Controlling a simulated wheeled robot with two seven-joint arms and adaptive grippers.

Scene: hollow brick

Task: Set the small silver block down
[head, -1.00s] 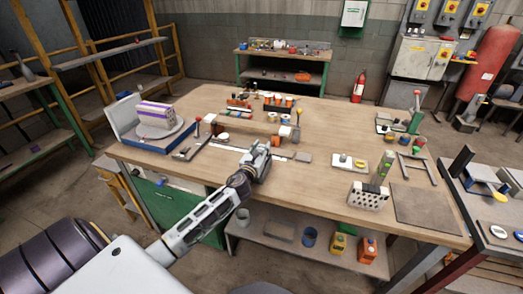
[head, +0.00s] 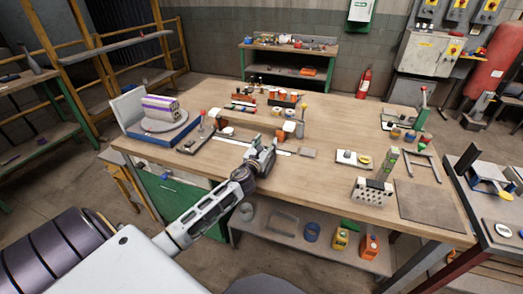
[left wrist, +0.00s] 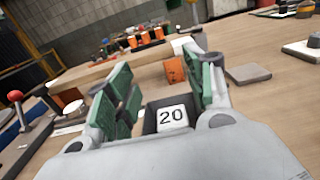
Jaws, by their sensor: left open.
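My left gripper (head: 266,146) is low over the near middle of the workbench (head: 330,190). In the left wrist view its green-padded fingers (left wrist: 162,82) stand apart, open. A small block with a pale face marked 20 (left wrist: 171,116) shows between the fingers, close to the palm, with a dark surface beside it. It is probably the silver block; I cannot tell whether it touches a finger or what bears it. The gripper hides it in the head view. My right gripper is not in view.
A flat grey plate (head: 307,153) lies just right of the gripper. An orange block (left wrist: 174,70) shows beyond the fingers. A red-knobbed stand (left wrist: 16,98) is at the left, and a perforated metal block (head: 371,191) stands further right. Bare wood lies in front of the plate.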

